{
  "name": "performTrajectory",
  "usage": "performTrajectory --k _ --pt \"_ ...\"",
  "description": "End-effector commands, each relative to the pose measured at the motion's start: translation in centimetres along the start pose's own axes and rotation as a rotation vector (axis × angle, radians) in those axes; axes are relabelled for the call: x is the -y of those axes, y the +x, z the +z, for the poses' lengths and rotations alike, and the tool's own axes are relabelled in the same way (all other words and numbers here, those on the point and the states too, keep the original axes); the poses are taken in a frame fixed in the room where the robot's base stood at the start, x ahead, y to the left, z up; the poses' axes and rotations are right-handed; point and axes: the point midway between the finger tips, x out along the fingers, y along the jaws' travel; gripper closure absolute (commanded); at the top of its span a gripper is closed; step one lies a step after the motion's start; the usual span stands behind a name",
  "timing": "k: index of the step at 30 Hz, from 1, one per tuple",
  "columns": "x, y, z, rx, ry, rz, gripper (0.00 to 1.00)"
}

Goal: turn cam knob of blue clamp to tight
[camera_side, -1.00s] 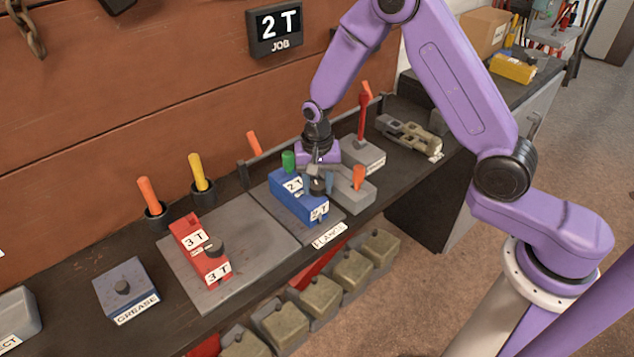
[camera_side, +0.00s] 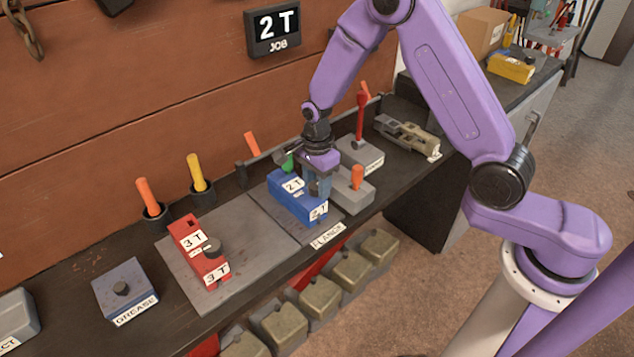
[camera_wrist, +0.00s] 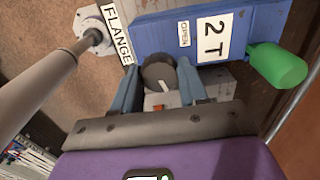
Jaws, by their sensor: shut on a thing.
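The blue clamp (camera_side: 290,201) lies on a grey plate, with 2 T labels and a green handle (camera_wrist: 277,66) at one end. In the wrist view its blue body (camera_wrist: 160,36) carries an OPEN label (camera_wrist: 184,33). The dark round cam knob (camera_wrist: 158,72) has a white pointer line and sits beside the body, between my fingers. My gripper (camera_wrist: 160,82) is shut on the knob, one blue finger on each side. In the side view my gripper (camera_side: 318,185) points down and hides the knob.
A red 3 T clamp (camera_side: 200,250) sits on the plate to the left. Grey blocks with an orange handle (camera_side: 357,178) and a red lever (camera_side: 361,115) stand close on the right. A FLANGE label (camera_side: 328,236) is at the front edge.

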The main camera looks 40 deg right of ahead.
Motion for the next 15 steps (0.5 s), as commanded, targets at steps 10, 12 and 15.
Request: performTrajectory --k 10,12,15 --pt "0.06 -0.03 0.57 0.005 0.202 -0.006 0.87" --pt "0.06 -0.03 0.58 0.005 0.225 -0.006 0.87" --pt "0.05 -0.02 0.60 0.005 0.248 -0.006 0.87"
